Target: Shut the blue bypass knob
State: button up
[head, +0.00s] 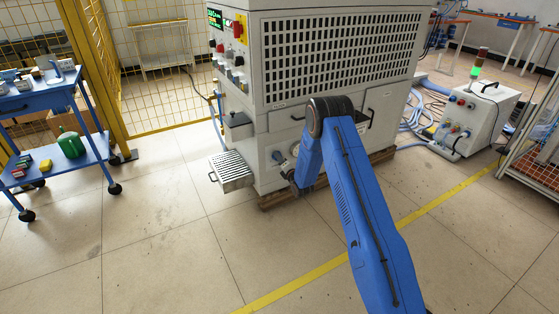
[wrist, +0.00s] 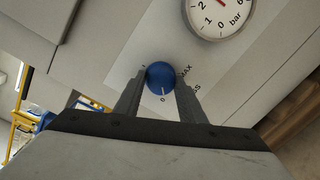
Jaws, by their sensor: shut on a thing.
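The blue bypass knob (wrist: 160,78) is round, with a white pointer mark, and sits on a pale label plate on the cabinet front in the wrist view. The plate carries printed marks, with "0" below the knob and "MAX" to its right. My gripper (wrist: 160,88) has one finger on each side of the knob and is shut on it. In the head view my blue arm reaches to the lower front of the grey heater cabinet (head: 340,65), near a small round dial (head: 278,157). The knob cannot be made out there.
A pressure gauge (wrist: 218,12) marked in bar is just above and right of the knob. A slotted metal step (head: 232,171) juts out left of the cabinet. A blue cart (head: 45,100) stands at the left, and a white unit (head: 478,118) at the right. The floor in front is clear.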

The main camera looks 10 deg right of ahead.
jog(key=o, duration=1)
jog(key=shift+w+a+f, duration=0.1)
jog(key=shift+a, duration=0.1)
jog(key=v, duration=1.7)
jog(key=shift+s, duration=0.2)
